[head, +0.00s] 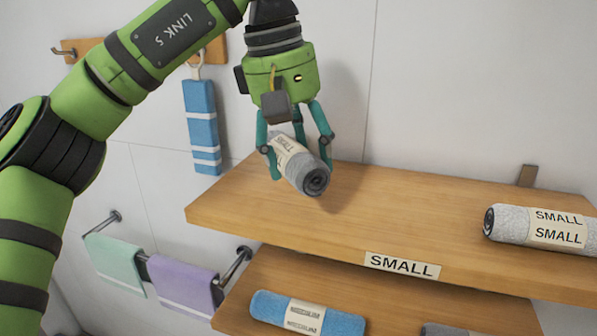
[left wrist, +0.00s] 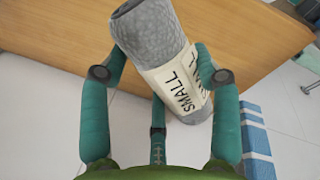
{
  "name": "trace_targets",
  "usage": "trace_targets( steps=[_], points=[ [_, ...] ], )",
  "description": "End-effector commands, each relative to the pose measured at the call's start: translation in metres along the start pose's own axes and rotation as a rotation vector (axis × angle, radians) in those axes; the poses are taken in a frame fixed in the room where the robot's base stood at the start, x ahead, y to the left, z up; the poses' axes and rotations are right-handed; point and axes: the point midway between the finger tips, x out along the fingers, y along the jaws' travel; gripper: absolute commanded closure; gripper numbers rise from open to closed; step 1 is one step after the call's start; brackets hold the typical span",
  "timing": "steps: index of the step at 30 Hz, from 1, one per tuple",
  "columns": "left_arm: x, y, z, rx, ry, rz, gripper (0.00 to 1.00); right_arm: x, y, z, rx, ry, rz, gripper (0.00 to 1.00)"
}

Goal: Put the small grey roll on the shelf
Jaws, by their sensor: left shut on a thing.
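The small grey roll (head: 304,168) has a cream band marked SMALL. My left gripper (head: 297,150) is shut on it. In the head view the roll is tilted, its spiral end towards the viewer, over the left part of the upper shelf (head: 400,213), which bears a SMALL label. I cannot tell whether the roll touches the wood. In the left wrist view the roll (left wrist: 160,60) lies between the fingers (left wrist: 158,75), with the wooden shelf (left wrist: 240,40) behind it. My right gripper is not in view.
Another grey roll (head: 540,227) lies at the right of the upper shelf. A blue roll (head: 308,314) lies on the lower shelf (head: 262,280). A blue striped towel (head: 201,125) hangs on the wall; green (head: 118,262) and purple (head: 183,287) towels hang on a rail. The upper shelf's middle is clear.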

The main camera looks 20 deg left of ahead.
Motion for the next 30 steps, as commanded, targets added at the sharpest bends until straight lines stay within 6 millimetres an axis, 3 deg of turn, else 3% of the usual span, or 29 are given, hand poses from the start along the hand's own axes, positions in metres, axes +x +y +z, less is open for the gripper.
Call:
trace_targets(
  steps=[12, 24, 25, 26, 30],
  points=[
    [0.040, -0.010, -0.004, 0.001, 0.001, 0.000, 0.71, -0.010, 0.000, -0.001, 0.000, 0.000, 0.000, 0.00],
    [0.047, -0.011, -0.004, 0.001, 0.000, 0.001, 0.71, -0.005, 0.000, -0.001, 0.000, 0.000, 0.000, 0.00],
    [0.046, -0.011, -0.004, 0.000, 0.001, 0.001, 0.26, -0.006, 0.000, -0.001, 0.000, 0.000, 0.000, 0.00],
    [0.046, -0.011, -0.004, 0.000, 0.001, 0.001, 0.14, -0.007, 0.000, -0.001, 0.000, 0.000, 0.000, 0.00],
    [0.046, -0.011, -0.004, 0.000, 0.001, 0.000, 0.14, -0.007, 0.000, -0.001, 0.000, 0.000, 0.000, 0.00]
  ],
)
